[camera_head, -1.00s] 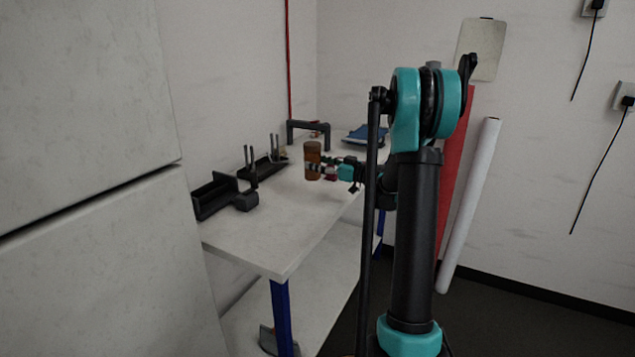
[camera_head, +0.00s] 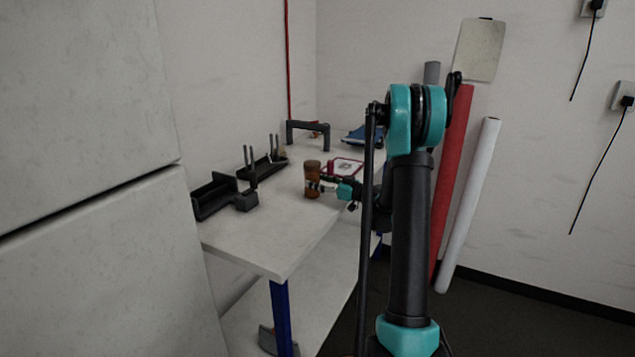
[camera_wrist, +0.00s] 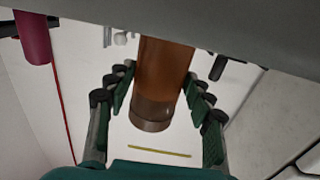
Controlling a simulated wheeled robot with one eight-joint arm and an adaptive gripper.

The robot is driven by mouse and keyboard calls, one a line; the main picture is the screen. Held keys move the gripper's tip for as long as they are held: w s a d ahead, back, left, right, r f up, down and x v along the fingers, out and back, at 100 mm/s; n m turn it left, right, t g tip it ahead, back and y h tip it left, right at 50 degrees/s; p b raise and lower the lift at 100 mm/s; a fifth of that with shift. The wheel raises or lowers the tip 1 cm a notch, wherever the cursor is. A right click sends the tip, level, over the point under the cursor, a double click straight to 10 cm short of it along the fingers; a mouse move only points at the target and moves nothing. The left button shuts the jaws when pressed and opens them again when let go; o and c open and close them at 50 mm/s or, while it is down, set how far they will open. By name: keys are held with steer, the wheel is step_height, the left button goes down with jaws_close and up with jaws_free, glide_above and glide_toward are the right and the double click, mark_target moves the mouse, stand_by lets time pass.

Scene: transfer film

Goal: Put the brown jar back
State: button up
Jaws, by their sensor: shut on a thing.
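The brown jar (camera_head: 312,172) is upright at the near right part of the white table (camera_head: 272,238) in the head view. My gripper (camera_head: 324,188) comes to it from the right and is shut on its lower part. In the wrist view the jar (camera_wrist: 163,75) stands between the green-padded fingers of my gripper (camera_wrist: 158,98). Whether the jar's base touches the table top I cannot tell.
Black holders (camera_head: 215,196) and a second black rack (camera_head: 262,170) stand along the table's wall side. A dark arch-shaped frame (camera_head: 308,125) is at the back. A red-edged sheet (camera_head: 346,166) lies behind the jar. The near table corner is clear.

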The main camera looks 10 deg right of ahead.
steer(key=o, duration=1.4)
steer(key=shift+o, duration=0.2)
steer(key=shift+r, duration=0.2)
steer(key=v, duration=1.2)
